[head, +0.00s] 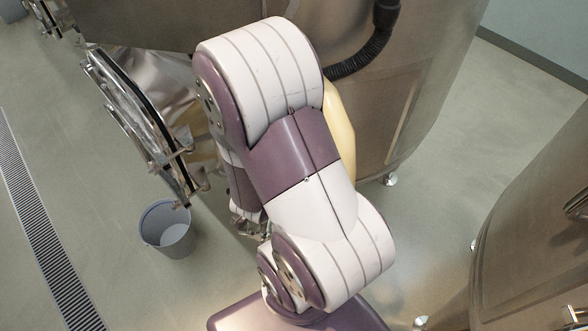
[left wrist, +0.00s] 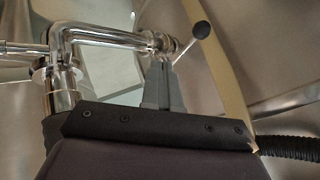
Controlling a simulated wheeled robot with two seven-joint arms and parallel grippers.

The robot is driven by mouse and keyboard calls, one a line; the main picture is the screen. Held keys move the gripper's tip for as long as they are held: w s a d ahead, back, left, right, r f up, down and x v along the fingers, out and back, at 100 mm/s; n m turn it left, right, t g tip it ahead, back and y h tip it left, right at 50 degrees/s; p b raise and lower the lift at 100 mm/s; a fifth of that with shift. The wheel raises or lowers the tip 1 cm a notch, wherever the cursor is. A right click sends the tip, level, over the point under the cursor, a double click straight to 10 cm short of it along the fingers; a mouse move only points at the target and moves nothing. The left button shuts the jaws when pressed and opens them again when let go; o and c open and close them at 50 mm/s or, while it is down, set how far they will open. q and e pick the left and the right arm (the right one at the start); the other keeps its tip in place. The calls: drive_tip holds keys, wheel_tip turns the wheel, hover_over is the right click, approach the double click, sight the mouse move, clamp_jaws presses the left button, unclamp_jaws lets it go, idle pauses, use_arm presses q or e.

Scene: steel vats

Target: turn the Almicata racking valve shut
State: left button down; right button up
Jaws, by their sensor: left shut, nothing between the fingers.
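In the left wrist view a polished steel pipe (left wrist: 105,37) bends over from the left to a small valve (left wrist: 160,41). A thin lever with a black ball knob (left wrist: 201,29) slants up to the right from the valve. My left gripper (left wrist: 159,68) is shut and empty, its grey fingertips just below the valve in the picture. I cannot tell whether they touch the valve or lever. In the head view my arm covers the gripper and the valve. No name is readable on the vat (head: 400,110). My right gripper is not in view.
An open round hatch door (head: 135,120) sticks out at the left of the vat. A grey bucket (head: 168,229) stands on the floor near a drain grating (head: 45,240). A black hose (head: 365,55) hangs by the vat. Another vat (head: 540,220) stands at the right.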

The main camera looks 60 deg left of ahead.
use_arm(q)
drive_tip(key=w+a+f, duration=0.5)
drive_tip(key=a+f, duration=0.1)
drive_tip(key=a, duration=0.2)
drive_tip(key=shift+w+f, duration=0.4)
